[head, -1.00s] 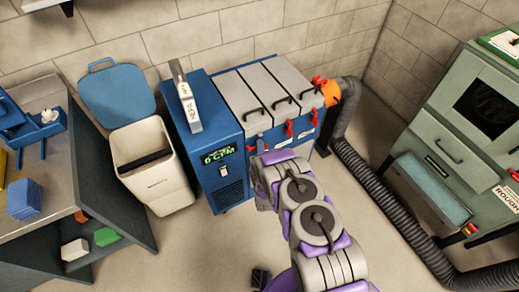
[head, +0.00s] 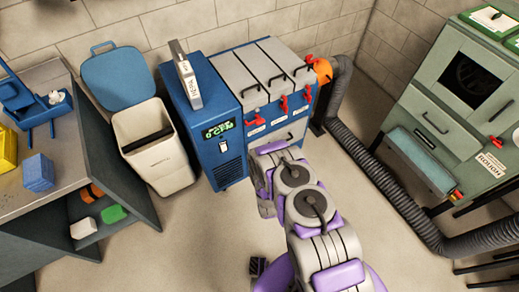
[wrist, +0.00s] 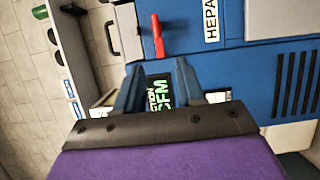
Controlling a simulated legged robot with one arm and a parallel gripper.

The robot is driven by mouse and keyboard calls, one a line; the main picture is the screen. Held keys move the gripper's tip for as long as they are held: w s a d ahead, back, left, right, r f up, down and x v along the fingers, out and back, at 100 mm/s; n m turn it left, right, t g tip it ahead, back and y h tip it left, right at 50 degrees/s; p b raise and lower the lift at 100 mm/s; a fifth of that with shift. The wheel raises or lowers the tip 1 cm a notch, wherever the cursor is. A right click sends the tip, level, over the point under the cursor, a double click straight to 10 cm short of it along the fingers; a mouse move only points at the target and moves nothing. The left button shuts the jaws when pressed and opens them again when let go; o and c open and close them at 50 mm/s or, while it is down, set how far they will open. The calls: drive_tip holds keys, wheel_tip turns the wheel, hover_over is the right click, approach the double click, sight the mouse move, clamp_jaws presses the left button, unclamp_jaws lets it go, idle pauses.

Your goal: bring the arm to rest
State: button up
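My purple and grey arm reaches forward from the bottom of the head view toward the blue filter unit (head: 222,172). Its end is hidden behind my arm links there. In the wrist view, the two blue-grey fingers of my gripper (wrist: 159,78) stand apart with nothing held between them. The unit's lit green display (wrist: 162,98) shows beyond the gap between the fingers. A red lever (wrist: 157,36) and a HEPA label (wrist: 210,20) are on the unit ahead. I cannot tell how far the fingers are from the unit's face.
A white bin (head: 160,170) with a blue lid stands left of the unit. A workbench (head: 75,115) with a blue block (head: 38,172) is at far left. A ribbed black duct (head: 375,165) runs right toward a green cabinet (head: 455,115). Floor beside my arm is clear.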

drive_tip(key=shift+s, duration=0.25)
drive_tip(key=shift+a, duration=0.1)
drive_tip(key=shift+w, duration=0.1)
drive_tip(key=w+d+r+m+g+h, duration=0.25)
drive_tip(key=w+r+m+g, duration=0.3)
drive_tip(key=w+r, duration=0.4)
drive_tip(key=s+d+r+m+g, duration=0.2)
drive_tip(key=s+r+m, duration=0.15)
drive_tip(key=r, duration=0.35)
drive_tip(key=s+d+r+m+g, duration=0.2)
drive_tip(key=s+d+r, duration=0.15)
drive_tip(key=r, duration=0.35)
drive_tip(key=s+d+r+m+g, duration=0.2)
drive_tip(key=s+r, duration=0.4)
drive_tip(key=s, duration=0.8)
drive_tip(key=s+d+r+m+g, duration=0.3)
drive_tip(key=s+r, duration=0.4)
drive_tip(key=s, duration=0.8)
drive_tip(key=s+d+r+m+g, duration=0.3)
drive_tip(key=s+r, duration=0.4)
drive_tip(key=s, duration=0.8)
drive_tip(key=shift+m+g+h, duration=0.45)
drive_tip(key=shift+m+g, duration=0.25)
drive_tip(key=shift+g, duration=0.25)
